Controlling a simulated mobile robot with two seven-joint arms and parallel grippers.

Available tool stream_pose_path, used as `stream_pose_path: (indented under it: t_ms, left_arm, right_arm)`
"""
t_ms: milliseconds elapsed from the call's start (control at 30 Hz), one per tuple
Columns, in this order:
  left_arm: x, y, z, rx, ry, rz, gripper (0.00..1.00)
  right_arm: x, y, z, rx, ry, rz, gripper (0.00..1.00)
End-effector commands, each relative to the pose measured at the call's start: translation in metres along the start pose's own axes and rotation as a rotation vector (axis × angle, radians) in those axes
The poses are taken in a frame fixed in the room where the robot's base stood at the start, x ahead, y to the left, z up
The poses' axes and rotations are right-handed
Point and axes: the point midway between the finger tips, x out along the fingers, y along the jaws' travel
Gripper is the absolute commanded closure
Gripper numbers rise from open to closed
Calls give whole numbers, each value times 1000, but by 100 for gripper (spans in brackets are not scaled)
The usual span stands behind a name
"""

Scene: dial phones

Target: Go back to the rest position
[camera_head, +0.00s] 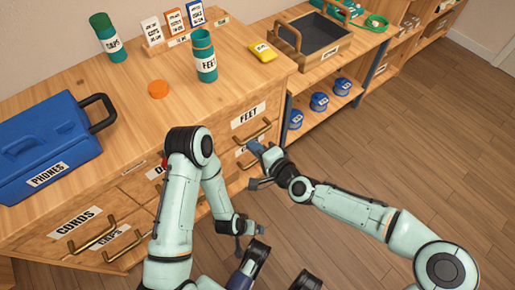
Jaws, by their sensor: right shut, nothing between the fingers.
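My right gripper (256,151) is shut and empty. It is in front of the cabinet's drawer fronts, close to the brass handles below the FEET label (248,115); I cannot tell whether it touches a handle. My left arm rises in front of the cabinet and bends down to the left gripper (238,243), low in front of the drawers. Its fingers are small and dark here, so their opening is unclear.
The wooden cabinet (200,103) holds a blue PHONES case (45,140), two green jars, an orange lid (158,89), a yellow box (262,52) and label cards. A dark tray (318,38) stands at the back. Blue tins sit on a lower shelf. Wooden floor (430,130) is clear at right.

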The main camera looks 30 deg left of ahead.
Motion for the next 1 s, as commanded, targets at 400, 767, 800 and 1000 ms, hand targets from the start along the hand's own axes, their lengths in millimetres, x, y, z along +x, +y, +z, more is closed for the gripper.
stream_pose_path:
  t_ms: [400, 767, 800, 1000]
  left_arm:
    - [-3, 4, -5, 4, 14, 6, 4]
    - [-3, 3, -4, 4, 13, 6, 4]
    - [-3, 3, -4, 4, 13, 6, 4]
    - [-3, 3, -4, 4, 13, 6, 4]
  right_arm:
    - [-13, 1, 0, 1, 0, 1, 100]
    - [-62, 161, -38, -33, 117, 277, 100]
    - [-75, 188, -42, -39, 134, 329, 100]
    - [-162, 315, -47, -54, 197, 604, 100]
